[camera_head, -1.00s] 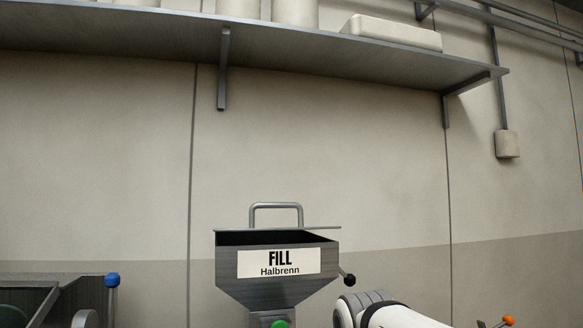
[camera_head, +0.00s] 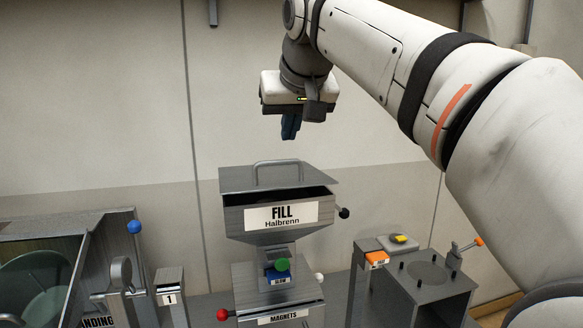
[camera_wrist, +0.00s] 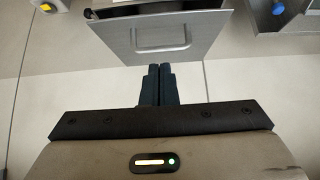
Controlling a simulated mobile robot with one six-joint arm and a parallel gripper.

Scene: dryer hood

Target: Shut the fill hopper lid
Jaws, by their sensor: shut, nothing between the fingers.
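The fill hopper (camera_head: 280,216) is a grey metal funnel with a white label reading "FILL Halbrenn". Its lid (camera_head: 235,180) is a flat grey plate with a bar handle (camera_head: 277,163) on top. A dark gap shows between the lid and the hopper's front rim, so the lid stands ajar. My gripper (camera_head: 290,130) hangs above and slightly behind the handle, apart from it, with blue fingers together and empty. In the wrist view, the fingertips (camera_wrist: 157,70) lie just short of the lid (camera_wrist: 150,55) in the picture, and its handle (camera_wrist: 161,36) is visible.
A black-knobbed lever (camera_head: 344,213) sticks out at the hopper's right. A green knob (camera_head: 282,264) and a magnets box (camera_head: 290,308) are below. A blue-knobbed lever (camera_head: 134,227) stands at left. A grey stand (camera_head: 425,285) is at right.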

